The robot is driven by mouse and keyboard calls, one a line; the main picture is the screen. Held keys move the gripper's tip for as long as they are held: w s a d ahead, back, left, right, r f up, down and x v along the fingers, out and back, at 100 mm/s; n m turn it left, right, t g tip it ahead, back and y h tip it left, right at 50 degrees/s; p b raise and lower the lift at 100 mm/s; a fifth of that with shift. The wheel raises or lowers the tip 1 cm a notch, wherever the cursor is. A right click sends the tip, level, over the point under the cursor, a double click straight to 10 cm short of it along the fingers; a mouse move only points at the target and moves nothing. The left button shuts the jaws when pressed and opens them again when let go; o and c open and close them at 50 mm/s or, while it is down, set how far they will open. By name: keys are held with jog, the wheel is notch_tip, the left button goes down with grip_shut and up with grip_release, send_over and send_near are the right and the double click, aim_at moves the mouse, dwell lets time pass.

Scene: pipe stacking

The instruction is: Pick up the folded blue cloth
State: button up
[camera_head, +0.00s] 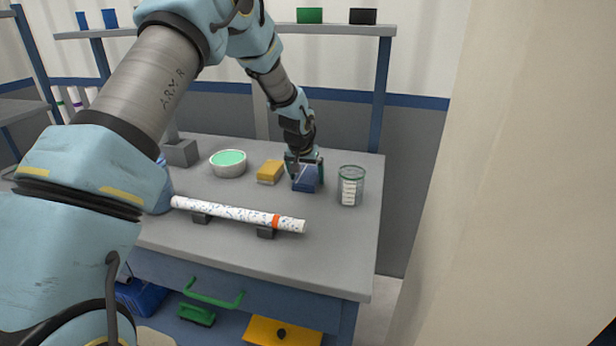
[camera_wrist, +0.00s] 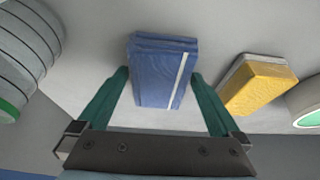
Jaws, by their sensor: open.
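The folded blue cloth (camera_head: 306,181) lies on the grey table, between the yellow sponge and the clear jar. In the wrist view the cloth (camera_wrist: 160,75) shows as a blue block with a white stripe down its right side. My gripper (camera_head: 304,164) is at the cloth, pointing down. In the wrist view my gripper (camera_wrist: 160,75) is open, with one green finger on each side of the cloth's near part. I cannot tell whether the fingers touch it.
A yellow sponge (camera_head: 270,171) lies close to the cloth on the left. A clear jar (camera_head: 351,186) stands close on the right. A white bowl with green contents (camera_head: 228,163) is farther left. A speckled pipe (camera_head: 237,214) rests on supports in front.

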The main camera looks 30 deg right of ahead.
aim_at(307, 178)
jog(key=shift+c, duration=0.2)
jog(key=c, duration=1.1)
jog(key=shift+o, duration=0.2)
notch_tip(307, 178, up, 10)
jog(key=b, duration=0.2)
